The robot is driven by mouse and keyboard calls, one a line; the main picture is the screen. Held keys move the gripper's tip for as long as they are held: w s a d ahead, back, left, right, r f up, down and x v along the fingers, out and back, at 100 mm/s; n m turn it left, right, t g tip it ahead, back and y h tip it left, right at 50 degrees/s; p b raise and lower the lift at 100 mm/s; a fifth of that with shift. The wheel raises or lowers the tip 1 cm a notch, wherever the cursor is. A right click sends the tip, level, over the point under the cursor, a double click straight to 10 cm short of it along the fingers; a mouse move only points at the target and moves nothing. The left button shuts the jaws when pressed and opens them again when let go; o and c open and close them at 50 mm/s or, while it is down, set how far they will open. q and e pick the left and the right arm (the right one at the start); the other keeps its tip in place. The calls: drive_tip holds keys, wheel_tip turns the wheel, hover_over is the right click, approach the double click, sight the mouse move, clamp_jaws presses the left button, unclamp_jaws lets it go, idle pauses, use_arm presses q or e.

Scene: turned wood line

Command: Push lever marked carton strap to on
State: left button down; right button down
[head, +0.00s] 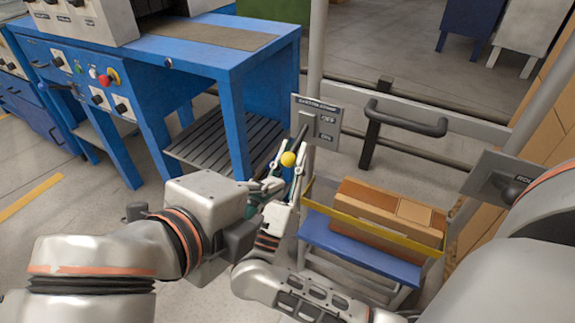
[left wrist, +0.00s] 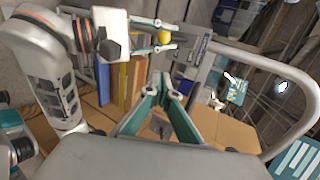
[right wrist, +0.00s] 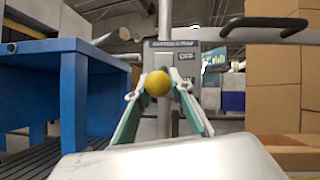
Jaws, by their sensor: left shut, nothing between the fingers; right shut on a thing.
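The carton strap panel (head: 315,122) is a grey plate on a post, with an OFF label above a lower label. Its dark lever slants down from the panel to a yellow ball knob (head: 288,159). My right gripper (head: 287,165) is shut on the knob; in the right wrist view the knob (right wrist: 158,83) sits between its fingertips, below the height of OFF. I cannot tell the lever's exact setting. My left gripper (head: 268,186) is shut and empty, just below and left of the right one. In the left wrist view its fingertips (left wrist: 165,88) point below the knob (left wrist: 164,37).
A blue machine bench (head: 235,65) stands at the left. A dark handle (head: 405,118) on a rail is right of the panel. A cart (head: 355,250) with a brown carton (head: 375,205) is below. Another lever panel (head: 497,176) is at the right.

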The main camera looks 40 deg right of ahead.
use_arm(q)
drive_tip(key=w+a+x, duration=0.1)
drive_tip(key=w+x, duration=0.1)
drive_tip(key=x, duration=1)
drive_tip(key=shift+w, duration=0.3)
